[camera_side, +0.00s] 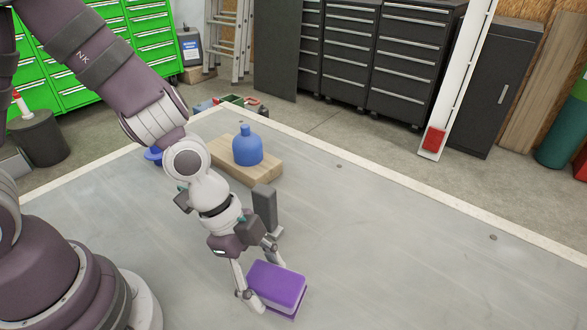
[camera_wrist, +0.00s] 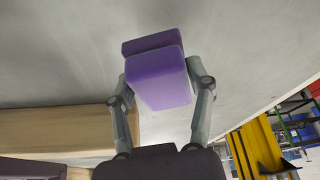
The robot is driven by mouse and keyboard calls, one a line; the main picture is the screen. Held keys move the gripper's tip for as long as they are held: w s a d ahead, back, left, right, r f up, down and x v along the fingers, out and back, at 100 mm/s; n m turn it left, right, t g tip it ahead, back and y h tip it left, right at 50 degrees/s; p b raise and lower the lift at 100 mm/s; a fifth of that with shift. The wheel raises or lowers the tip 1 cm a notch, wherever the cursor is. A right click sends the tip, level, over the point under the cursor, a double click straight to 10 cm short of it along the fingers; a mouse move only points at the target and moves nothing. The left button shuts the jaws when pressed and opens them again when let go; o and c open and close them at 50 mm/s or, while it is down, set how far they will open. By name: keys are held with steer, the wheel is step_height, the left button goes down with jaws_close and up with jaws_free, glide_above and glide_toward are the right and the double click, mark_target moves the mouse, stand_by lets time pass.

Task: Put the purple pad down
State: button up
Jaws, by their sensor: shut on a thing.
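The purple pad (camera_side: 277,284) is a block-shaped piece near the front of the grey table (camera_side: 400,260) in the side view. My gripper (camera_side: 262,279) points down and is shut on the pad, with one finger on each side. In the wrist view the purple pad (camera_wrist: 158,80) sits between the two fingertips of my gripper (camera_wrist: 160,78), and a second purple layer shows along its far edge. The pad is at or just above the table; I cannot tell whether it touches. Its underside is hidden.
A blue bottle (camera_side: 247,149) stands on a wooden board (camera_side: 223,158) behind my gripper. A dark grey upright block (camera_side: 265,208) is close behind the gripper. A small blue item (camera_side: 153,156) is partly hidden by my arm. The table to the right is clear.

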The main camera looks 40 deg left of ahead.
steer(key=a+n+t, duration=0.1)
steer(key=n, duration=0.2)
steer(key=w+a+n+y, duration=0.1)
steer(key=a+n, duration=0.1)
steer(key=n, duration=0.1)
steer(key=w+a+n+t+y, duration=0.1)
steer(key=n, duration=0.2)
steer(key=shift+w+a+r+t, duration=0.2)
steer(key=shift+r+t, duration=0.05)
steer(key=shift+t, duration=0.05)
steer(key=shift+w+a+n+y, duration=0.2)
steer(key=shift+n+y, duration=0.1)
steer(key=shift+n, duration=0.1)
glide_above(349, 235)
steer(key=s, duration=0.2)
steer(key=shift+w+a+f, duration=0.15)
steer(key=shift+a+f, duration=0.15)
steer(key=shift+f, duration=0.4)
steer(key=shift+w+f, duration=0.1)
steer(key=shift+f, duration=1.65)
steer(key=o, duration=1.2)
steer(key=shift+f, duration=0.1)
steer(key=shift+c, duration=0.2)
